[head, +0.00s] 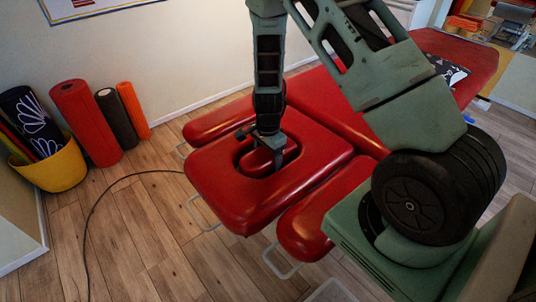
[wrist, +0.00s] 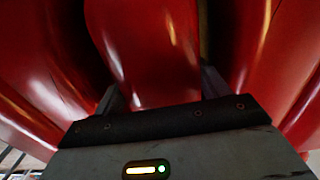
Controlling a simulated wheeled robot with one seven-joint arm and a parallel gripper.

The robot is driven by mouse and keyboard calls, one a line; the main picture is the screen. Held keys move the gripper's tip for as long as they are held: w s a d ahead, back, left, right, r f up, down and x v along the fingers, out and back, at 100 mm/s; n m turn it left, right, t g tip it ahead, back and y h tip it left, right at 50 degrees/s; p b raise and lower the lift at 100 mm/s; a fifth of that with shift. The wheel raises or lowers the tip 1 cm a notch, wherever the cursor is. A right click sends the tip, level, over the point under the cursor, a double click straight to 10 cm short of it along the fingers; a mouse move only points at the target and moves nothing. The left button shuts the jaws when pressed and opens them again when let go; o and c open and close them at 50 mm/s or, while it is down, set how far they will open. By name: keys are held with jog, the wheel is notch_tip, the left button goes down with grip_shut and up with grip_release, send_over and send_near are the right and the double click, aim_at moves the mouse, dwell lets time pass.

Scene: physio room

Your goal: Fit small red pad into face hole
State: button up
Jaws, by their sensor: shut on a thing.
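The small red pad (wrist: 150,55) is between my gripper's two fingers (wrist: 160,92) in the wrist view, with dark gaps along its sides. In the head view my gripper (head: 272,148) points down over the face hole (head: 240,158) in the red headrest (head: 225,185). The pad (head: 255,161) shows within the hole's outline, partly hidden by my fingers. My gripper is shut on the pad. How deep the pad sits cannot be told.
Red armrests (head: 215,120) flank the headrest, and the long red table (head: 320,95) extends to the back right. A yellow basket (head: 55,168) and several rolls, including a red one (head: 85,120), stand by the wall. A dark cable (head: 95,210) crosses the open wooden floor.

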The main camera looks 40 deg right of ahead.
jog(key=o, duration=1.1)
jog(key=shift+o, duration=0.2)
notch_tip(320, 180, up, 18)
jog(key=p, duration=0.2)
jog(key=shift+f, duration=0.25)
jog(key=shift+a, duration=0.1)
jog(key=s+a+r+n+y+p, duration=0.1)
jog(key=s+a+r+n, duration=0.45)
jog(key=a, duration=0.35)
jog(key=s+a+r+n+y+p, duration=0.1)
jog(key=s+a+r+n, duration=0.4)
jog(key=a, duration=0.4)
jog(key=s+a+r+n+p, duration=0.1)
jog(key=s+a+r+n, duration=0.1)
jog(key=s+n, duration=0.5)
jog(key=s+a+r+n+h+p, duration=0.1)
jog(key=s+a+r+n, duration=0.1)
jog(key=s+a+n, duration=0.2)
jog(key=s+n, duration=0.2)
jog(key=n, duration=0.2)
jog(key=shift+s, duration=0.4)
